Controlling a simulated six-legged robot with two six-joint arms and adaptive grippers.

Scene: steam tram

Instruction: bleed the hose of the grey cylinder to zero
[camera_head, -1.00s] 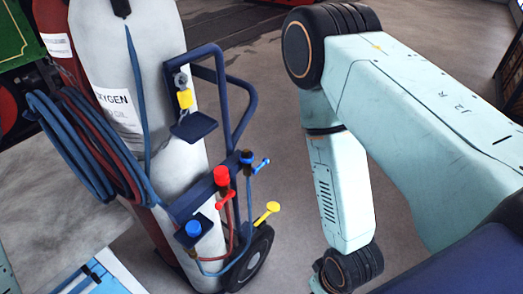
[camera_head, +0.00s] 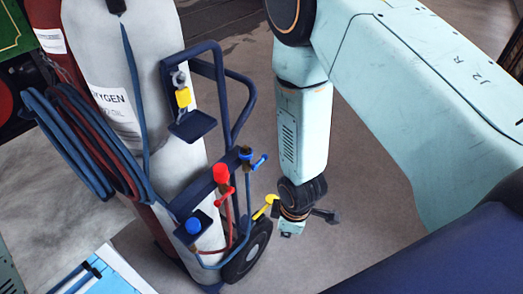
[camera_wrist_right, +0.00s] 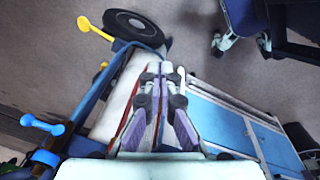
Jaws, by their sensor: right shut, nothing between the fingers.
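The grey cylinder (camera_head: 130,60), labelled oxygen, stands on a dark blue cart. On its fittings are a red knob (camera_head: 221,171), a blue knob (camera_head: 194,225), a blue lever (camera_head: 258,161) and a yellow lever (camera_head: 264,207). The yellow lever (camera_wrist_right: 93,28) and blue lever (camera_wrist_right: 38,124) also show in the right wrist view. My right gripper (camera_wrist_right: 162,72) is shut and empty. In the head view its wrist hangs just right of the yellow lever; contact cannot be told. My left gripper is not in view.
A blue hose (camera_head: 66,160) is coiled at the cart's left, before a dark red cylinder (camera_head: 50,65). The cart's frame (camera_head: 223,88) and wheel (camera_head: 248,252) are close to my right wrist. A blue and white case (camera_head: 85,280) lies at lower left. Floor right of the cart is clear.

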